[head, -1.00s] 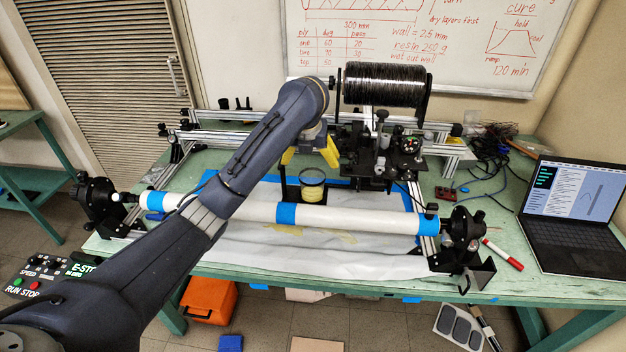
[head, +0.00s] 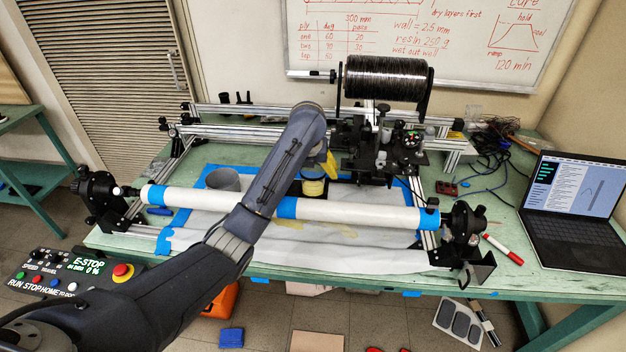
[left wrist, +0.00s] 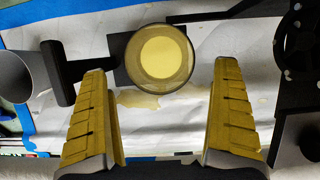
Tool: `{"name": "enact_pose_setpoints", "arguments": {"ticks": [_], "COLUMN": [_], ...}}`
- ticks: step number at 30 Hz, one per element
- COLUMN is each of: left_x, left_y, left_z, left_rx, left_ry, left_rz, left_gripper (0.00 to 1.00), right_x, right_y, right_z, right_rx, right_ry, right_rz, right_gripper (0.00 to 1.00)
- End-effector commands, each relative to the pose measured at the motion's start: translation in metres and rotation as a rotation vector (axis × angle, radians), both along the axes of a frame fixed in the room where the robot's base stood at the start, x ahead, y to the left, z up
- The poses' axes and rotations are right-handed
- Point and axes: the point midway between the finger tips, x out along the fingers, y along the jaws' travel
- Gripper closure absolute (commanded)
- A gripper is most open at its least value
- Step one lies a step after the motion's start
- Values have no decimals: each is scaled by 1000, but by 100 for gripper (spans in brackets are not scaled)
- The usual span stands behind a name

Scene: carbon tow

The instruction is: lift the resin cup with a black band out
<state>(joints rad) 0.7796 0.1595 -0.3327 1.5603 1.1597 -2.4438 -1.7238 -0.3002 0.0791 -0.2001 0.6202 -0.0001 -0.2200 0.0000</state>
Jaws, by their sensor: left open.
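The resin cup (head: 313,187) stands behind the white tube, with yellow resin inside; my arm and gripper partly cover it in the head view. In the left wrist view the cup (left wrist: 160,62) is seen from above, round with a clear wall and pale yellow resin. Dark flat parts lie beside and under it; I cannot make out the band clearly. My left gripper (head: 322,168) is open and empty, close above the cup. In the left wrist view its yellow fingers (left wrist: 161,85) point towards the cup, one on each side, with a gap to each. My right gripper is not seen.
The white tube (head: 370,214) with blue tape spans the front between two black chucks. A grey cup (head: 223,180) stands left of my forearm. The black fibre spool and carriage (head: 375,150) stand close right and behind. A laptop (head: 572,205) is at the right.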

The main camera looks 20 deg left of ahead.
Motion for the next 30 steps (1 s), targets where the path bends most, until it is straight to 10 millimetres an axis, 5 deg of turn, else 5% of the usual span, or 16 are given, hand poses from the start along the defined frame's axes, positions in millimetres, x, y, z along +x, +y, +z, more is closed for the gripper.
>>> {"name": "enact_pose_setpoints", "arguments": {"ticks": [12,30], "left_x": [19,24], "left_y": [3,4], "left_z": [-46,-57], "left_rx": [-1,0], "left_ry": [1,-1], "left_rz": [1,0], "left_gripper": [3,5], "right_x": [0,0], "right_y": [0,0], "right_z": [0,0], "right_rx": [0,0], "right_ry": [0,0], "right_rz": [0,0], "right_gripper": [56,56]}}
